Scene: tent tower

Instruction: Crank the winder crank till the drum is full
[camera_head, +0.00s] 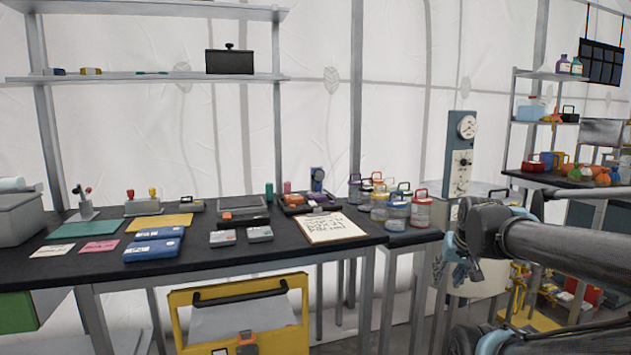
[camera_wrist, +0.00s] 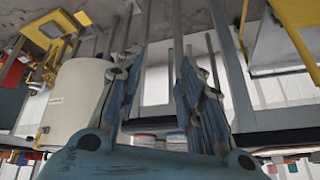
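My gripper (camera_head: 462,268) hangs at the right of the head view, beside the right end of the dark bench. In the wrist view my gripper (camera_wrist: 155,75) has its two blue fingers apart, with nothing visible held between them. I cannot make out a winder crank or a winding drum for certain in either view. A cream cylinder (camera_wrist: 75,95) stands left of the fingers in the wrist view, which looks upside down. A pale body (camera_head: 488,275) shows partly behind my gripper in the head view; I cannot tell whether it is the winder.
The dark bench (camera_head: 215,258) holds boxes, papers and a clipboard (camera_head: 330,228). Several lidded jars (camera_head: 397,212) crowd its right end. A grey gauge panel (camera_head: 460,155) rises behind my gripper. A yellow case (camera_head: 240,318) sits under the bench front. Shelves (camera_head: 545,120) stand at right.

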